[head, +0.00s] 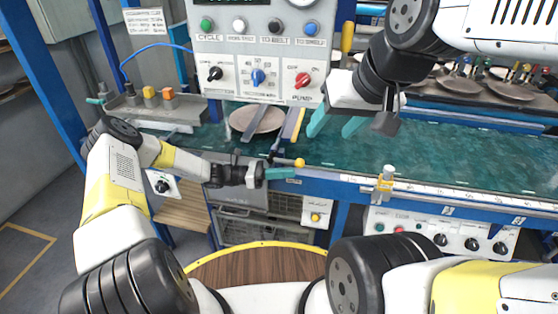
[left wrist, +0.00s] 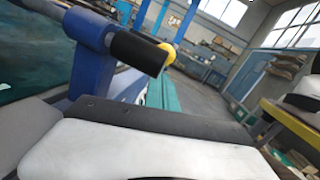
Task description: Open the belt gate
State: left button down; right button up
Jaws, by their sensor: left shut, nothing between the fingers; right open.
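A short lever with a yellow knob (head: 299,162) sticks out at the near edge of the green belt (head: 420,155), below the control panel. In the left wrist view its black grip (left wrist: 138,52) and yellow end are large and close, joined to a blue bracket (left wrist: 85,28). My left gripper (head: 292,173) is shut and empty, its teal tips just below and beside the lever; I cannot tell whether they touch it. My right gripper (head: 332,125) is open and empty above the belt, right of a brown plate (head: 257,118). Slanted blue and yellow bars (head: 291,123) stand beside the plate; which part is the gate is unclear.
The control panel (head: 258,55) with knobs and buttons hangs over the belt. A post with a yellow band (head: 384,184) stands on the near rail to the right. More plates (head: 488,87) lie on the far shelf. A round wooden top (head: 258,268) is in front.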

pick_arm(q)
jog(key=shift+s+d+r, duration=0.1)
jog(key=shift+d+r, duration=0.1)
jog(key=shift+r, duration=0.15)
jog(key=shift+r, duration=0.15)
dwell(0.5)
jog(key=a+f, duration=0.6)
jog(key=a, duration=0.5)
jog(key=shift+w+a+f, duration=0.2)
jog(key=shift+a, duration=0.05)
jog(key=shift+r, duration=0.15)
